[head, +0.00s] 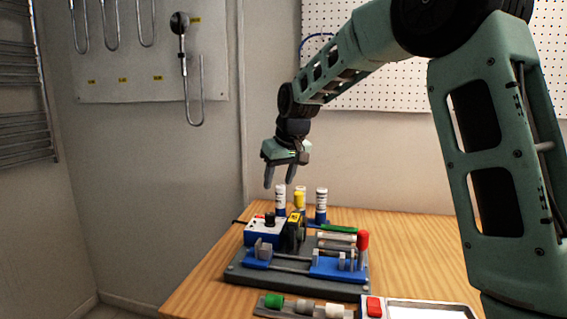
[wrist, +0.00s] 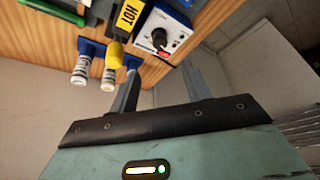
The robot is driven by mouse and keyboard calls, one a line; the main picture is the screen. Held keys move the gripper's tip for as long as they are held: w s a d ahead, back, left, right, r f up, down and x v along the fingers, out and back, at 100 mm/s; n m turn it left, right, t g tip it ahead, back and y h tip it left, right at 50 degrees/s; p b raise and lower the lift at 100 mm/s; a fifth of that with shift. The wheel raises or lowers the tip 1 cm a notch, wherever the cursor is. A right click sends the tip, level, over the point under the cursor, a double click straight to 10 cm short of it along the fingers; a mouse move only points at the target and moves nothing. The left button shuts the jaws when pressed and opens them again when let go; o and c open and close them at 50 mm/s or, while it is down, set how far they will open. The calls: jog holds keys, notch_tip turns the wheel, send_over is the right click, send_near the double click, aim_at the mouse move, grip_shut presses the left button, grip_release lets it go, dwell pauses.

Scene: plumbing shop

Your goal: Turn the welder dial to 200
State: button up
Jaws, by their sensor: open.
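The welder (head: 262,232) is a small white and blue box at the left of the grey base on the bench. Its black dial (head: 269,218) stands on top, with a red spot beside it. I cannot read the dial's setting. My gripper (head: 279,184) is open and empty, pointing down above and slightly behind the welder, apart from it. Its two fingers also show in the wrist view (wrist: 160,78).
White-labelled bottles (head: 321,203) with blue bases and a yellow-topped item (head: 299,202) stand just behind the welder. A yellow HOT label (wrist: 128,15) is beside it. Blue clamps (head: 335,267) and a red-ended part (head: 362,240) lie right. A tray (head: 425,311) is in front.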

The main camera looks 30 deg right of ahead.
jog(key=v, duration=0.5)
jog(key=shift+r, duration=0.1)
dwell(0.6)
